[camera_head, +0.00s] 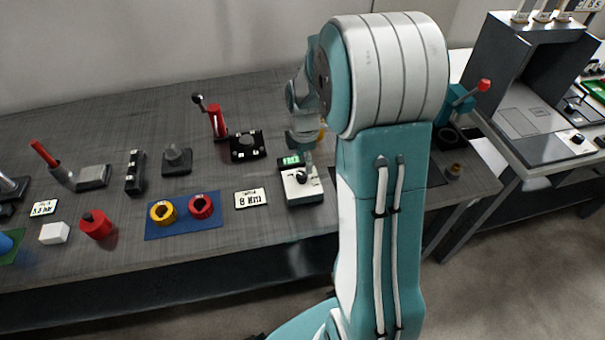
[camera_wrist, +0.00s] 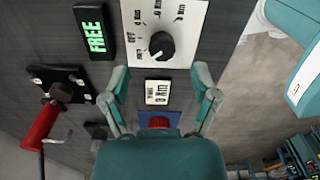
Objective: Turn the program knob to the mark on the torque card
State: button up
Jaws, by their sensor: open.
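The program knob (camera_wrist: 161,45) is a round black dial on a white panel (camera_wrist: 185,55), with Nm labels around one side. Its white pointer mark faces the lower left in the wrist view; the exact label it meets is hard to read. The knob box (camera_head: 303,188) stands near the bench's front edge in the head view. The torque card (camera_head: 251,199) reads 8 Nm and lies flat left of the box; it also shows in the wrist view (camera_wrist: 158,92). My gripper (camera_wrist: 161,76) is open and empty. In the head view it (camera_head: 303,142) is above and behind the box, partly hidden.
A display reading FREE (camera_wrist: 95,31) stands beside the panel. A black base with a red lever (camera_wrist: 42,127) is nearby. A blue mat (camera_head: 183,231) holds a yellow ring and a red ring. Several other fixtures stand further left on the bench.

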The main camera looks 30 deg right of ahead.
aim_at(302, 174)
jog(key=f, duration=0.2)
jog(key=a+f, duration=0.1)
jog(key=f, duration=0.2)
jog(key=shift+f, duration=0.3)
jog(key=shift+d, duration=0.2)
grip_shut()
